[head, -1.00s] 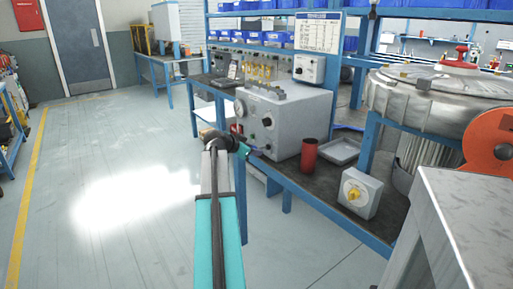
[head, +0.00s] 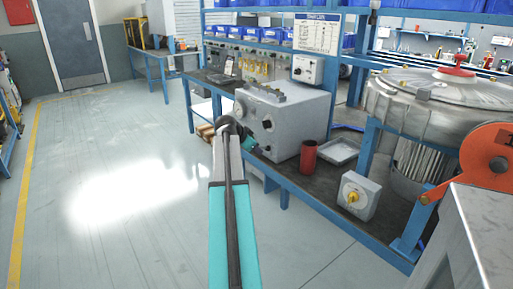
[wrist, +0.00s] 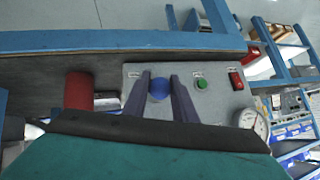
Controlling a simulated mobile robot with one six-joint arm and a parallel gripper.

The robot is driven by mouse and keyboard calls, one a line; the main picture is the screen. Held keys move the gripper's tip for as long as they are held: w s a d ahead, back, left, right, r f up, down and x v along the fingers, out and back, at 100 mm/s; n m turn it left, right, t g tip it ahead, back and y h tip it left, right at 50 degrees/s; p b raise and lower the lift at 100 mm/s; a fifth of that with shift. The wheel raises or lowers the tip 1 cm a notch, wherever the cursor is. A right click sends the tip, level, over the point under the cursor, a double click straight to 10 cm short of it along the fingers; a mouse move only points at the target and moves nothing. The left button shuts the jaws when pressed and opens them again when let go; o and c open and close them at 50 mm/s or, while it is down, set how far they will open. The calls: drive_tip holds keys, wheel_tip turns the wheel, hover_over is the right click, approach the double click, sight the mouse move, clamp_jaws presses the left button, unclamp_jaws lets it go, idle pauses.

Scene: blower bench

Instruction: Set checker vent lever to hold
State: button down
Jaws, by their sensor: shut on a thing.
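The checker (head: 303,122) is a grey box on the bench, with a gauge and dark knobs on the face towards me. In the wrist view its panel (wrist: 218,98) carries a blue round knob (wrist: 159,88), which I take to be the vent lever's end. My gripper (wrist: 161,92) has its two dark fingers on either side of this knob, shut on it. The lever's shaft and the label wording are hidden or too small to read.
On the panel beside the knob are a green button (wrist: 202,84), a red switch (wrist: 236,80) and a round gauge (wrist: 256,123). A red cup (head: 308,157), a grey tray (head: 341,151) and a yellow-knobbed box (head: 357,196) stand to the checker's right. The floor at left is clear.

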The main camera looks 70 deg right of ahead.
drive_tip(key=shift+s+d+r, duration=0.1)
drive_tip(key=shift+s, duration=0.1)
drive_tip(key=c, duration=1.4)
unclamp_jaws()
drive_tip(key=shift+c, duration=0.2)
drive_tip(key=v, duration=1.3)
drive_tip(key=shift+a+r, duration=0.25)
drive_tip(key=shift+a, duration=0.05)
drive_tip(key=shift+w, duration=0.15)
